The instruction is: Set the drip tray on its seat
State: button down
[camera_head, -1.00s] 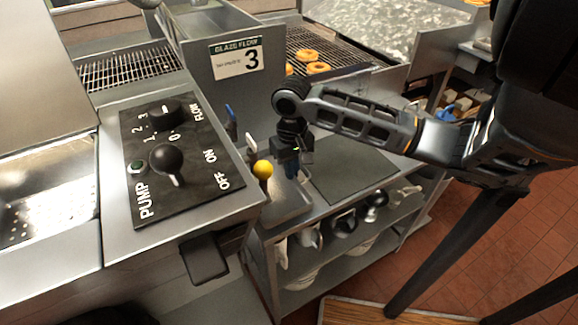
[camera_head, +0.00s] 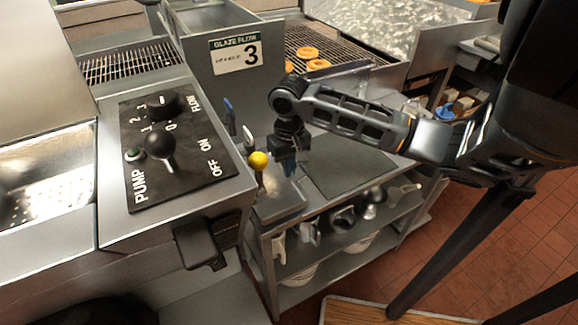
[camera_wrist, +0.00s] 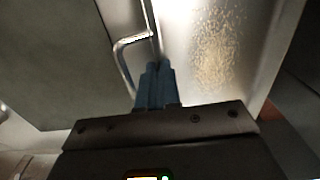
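The drip tray (camera_head: 283,207) is a shallow grey metal tray at the left end of a low steel stand, beside the pump console. In the wrist view its speckled, shiny floor (camera_wrist: 215,45) fills the upper right, with a bent wire handle (camera_wrist: 120,55) beside its rim. My gripper (camera_head: 290,167) points down over the tray. In the wrist view its blue fingers (camera_wrist: 156,80) are close together at the rim and handle, and look shut on the tray there. The exact contact is hidden by the fingers. I cannot make out the seat for certain.
The console (camera_head: 180,150) with black knobs stands left; a yellow ball knob (camera_head: 258,160) and blue-tipped lever (camera_head: 229,110) stand close to my gripper.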

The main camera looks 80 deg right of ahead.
jog(key=shift+f, duration=0.45)
dwell(0.3)
jog(key=c, duration=1.3)
grip_release()
jog(key=shift+o, duration=0.2)
notch_tip(320, 180, up, 8)
jog(key=shift+f+b, duration=0.15)
jog(key=shift+b, duration=0.3)
